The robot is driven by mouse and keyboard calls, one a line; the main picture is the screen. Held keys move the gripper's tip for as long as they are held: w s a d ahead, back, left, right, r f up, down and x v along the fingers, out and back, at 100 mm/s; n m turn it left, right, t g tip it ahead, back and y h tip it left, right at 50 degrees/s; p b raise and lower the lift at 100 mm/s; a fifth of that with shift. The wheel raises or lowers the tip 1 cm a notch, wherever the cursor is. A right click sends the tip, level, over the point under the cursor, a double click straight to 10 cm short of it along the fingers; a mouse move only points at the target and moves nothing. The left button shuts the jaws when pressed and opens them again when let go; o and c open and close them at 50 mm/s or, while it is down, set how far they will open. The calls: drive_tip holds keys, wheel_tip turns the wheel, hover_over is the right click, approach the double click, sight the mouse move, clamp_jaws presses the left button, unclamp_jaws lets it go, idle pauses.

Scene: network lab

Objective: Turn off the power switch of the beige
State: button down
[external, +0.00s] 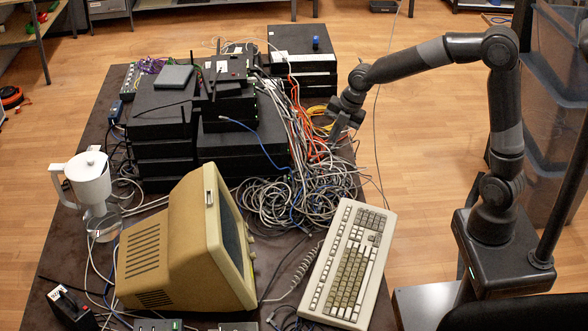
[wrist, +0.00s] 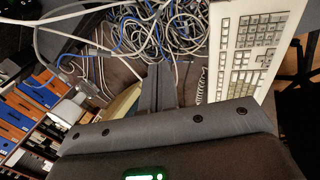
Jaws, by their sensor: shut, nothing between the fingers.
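The beige monitor (external: 165,250) stands at the front left of the dark table, its screen turned to the right. I cannot tell whether that is the power switch. In the wrist view only a sliver of the monitor (wrist: 122,104) shows, left of the fingers. My gripper (external: 342,126) is over the table's right edge beside the cables, well apart from the monitor. In the wrist view my gripper (wrist: 160,78) has its fingers together with nothing between them.
A beige keyboard (external: 345,262) lies right of the monitor. A heap of tangled cables (external: 290,203) lies behind them. Stacked black network boxes (external: 240,148) fill the back of the table. A white jug-like appliance (external: 88,180) stands at the left.

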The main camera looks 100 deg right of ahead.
drive_tip(key=w+d+f+n+t, duration=0.1)
drive_tip(key=d+f+n, duration=0.3)
drive_tip(key=d, duration=0.9)
wheel_tip(320, 180, down, 3)
drive_tip(key=shift+w+d+r+y, duration=0.2)
drive_tip(key=shift+w+y, duration=0.05)
drive_tip(key=shift+y, duration=0.15)
drive_tip(key=w+f, duration=0.8)
drive_tip(key=shift+f, duration=0.3)
